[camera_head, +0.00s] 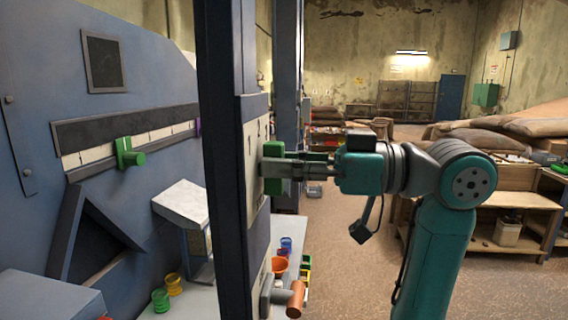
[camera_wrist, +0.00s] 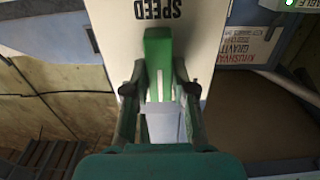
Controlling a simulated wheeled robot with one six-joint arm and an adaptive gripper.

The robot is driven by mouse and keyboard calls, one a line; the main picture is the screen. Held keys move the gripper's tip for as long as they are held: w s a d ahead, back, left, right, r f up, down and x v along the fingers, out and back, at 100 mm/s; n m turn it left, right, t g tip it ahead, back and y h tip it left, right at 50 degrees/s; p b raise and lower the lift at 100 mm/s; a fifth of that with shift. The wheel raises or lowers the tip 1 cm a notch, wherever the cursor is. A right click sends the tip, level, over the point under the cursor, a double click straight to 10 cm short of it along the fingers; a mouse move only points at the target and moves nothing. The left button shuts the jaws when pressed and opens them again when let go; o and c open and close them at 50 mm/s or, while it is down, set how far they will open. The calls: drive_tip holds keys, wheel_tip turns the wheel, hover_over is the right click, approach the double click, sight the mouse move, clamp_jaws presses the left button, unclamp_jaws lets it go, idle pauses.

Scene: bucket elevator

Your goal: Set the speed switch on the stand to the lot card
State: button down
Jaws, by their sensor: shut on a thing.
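The speed switch (camera_head: 273,168) is a green lever on a pale plate (camera_head: 253,150) fixed to the dark blue stand post. In the wrist view the green lever (camera_wrist: 158,62) has a white line down it and stands below the upside-down word SPEED on the white plate (camera_wrist: 186,40). My gripper (camera_head: 285,169) reaches in from the right, and its fingers are closed around the lever, one on each side in the wrist view (camera_wrist: 158,90). The scale marks on the plate are too small to read. I cannot make out a lot card.
Below the plate is an orange-brown handle (camera_head: 296,298). Left of the post, a blue machine wall carries another green handle (camera_head: 130,153) on a marked strip. Small coloured cups stand low by the post. A workbench with sacks (camera_head: 470,150) is behind my arm. The floor between is open.

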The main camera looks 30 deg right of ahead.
drive_tip(key=shift+w+d+f+m, duration=0.1)
drive_tip(key=shift+m, duration=2.1)
drive_tip(key=shift+w+d+m, duration=0.1)
drive_tip(key=shift+m, duration=2.1)
drive_tip(key=c, duration=1)
unclamp_jaws()
drive_tip(key=shift+o, duration=0.2)
drive_tip(key=v, duration=1.2)
